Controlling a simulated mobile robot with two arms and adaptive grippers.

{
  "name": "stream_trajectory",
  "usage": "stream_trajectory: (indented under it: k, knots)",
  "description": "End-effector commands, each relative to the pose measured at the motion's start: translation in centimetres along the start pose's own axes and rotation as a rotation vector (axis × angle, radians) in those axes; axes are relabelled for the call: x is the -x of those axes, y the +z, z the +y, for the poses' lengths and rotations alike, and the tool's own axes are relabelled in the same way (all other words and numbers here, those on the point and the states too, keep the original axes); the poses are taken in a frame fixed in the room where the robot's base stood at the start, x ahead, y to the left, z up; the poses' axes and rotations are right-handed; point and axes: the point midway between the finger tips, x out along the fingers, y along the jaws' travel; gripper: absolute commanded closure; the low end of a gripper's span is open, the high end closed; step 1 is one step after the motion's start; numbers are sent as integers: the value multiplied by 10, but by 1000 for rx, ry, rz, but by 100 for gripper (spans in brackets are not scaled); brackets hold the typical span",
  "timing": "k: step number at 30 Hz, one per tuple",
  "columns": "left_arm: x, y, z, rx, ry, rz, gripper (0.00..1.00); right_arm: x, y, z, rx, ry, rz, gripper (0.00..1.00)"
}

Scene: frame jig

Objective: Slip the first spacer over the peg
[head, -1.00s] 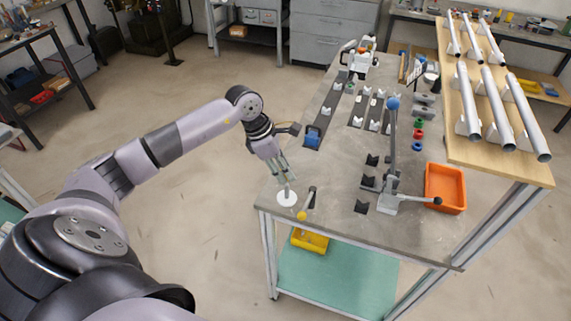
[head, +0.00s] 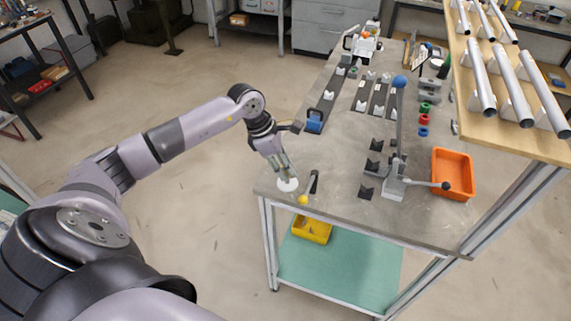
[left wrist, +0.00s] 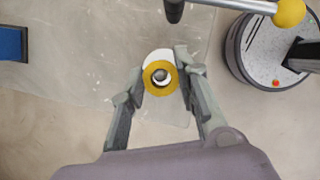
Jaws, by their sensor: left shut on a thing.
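My left gripper (head: 286,174) is shut on a yellow ring-shaped spacer (left wrist: 160,91), low over the near left corner of the workbench. In the left wrist view, the fingers (left wrist: 160,80) grip the spacer from both sides. The grey top of the peg (left wrist: 160,75) shows inside the spacer's hole, so the two line up. How far down the peg the spacer sits I cannot tell. The peg's white round base (head: 288,186) lies just below the fingertips; part of it also shows behind the spacer in the wrist view (left wrist: 156,55). My right gripper is not in view.
A lever with a yellow knob (head: 303,199) and a black handle (head: 314,182) stand close to the right of the base. Green (head: 425,108), red (head: 424,120) and blue (head: 423,132) rings lie farther back. An orange bin (head: 453,173) sits at the right.

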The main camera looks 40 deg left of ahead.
Motion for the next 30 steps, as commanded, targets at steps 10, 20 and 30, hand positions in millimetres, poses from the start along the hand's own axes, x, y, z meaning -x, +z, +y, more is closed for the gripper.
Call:
stream_trajectory:
  k: [10,20,30]
  knots:
    - [0,0,0,0,0,0,53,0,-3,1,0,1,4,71]
    - [0,0,0,0,0,1,48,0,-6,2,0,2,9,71]
    - [43,-1,2,-1,5,2,48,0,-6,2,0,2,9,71]
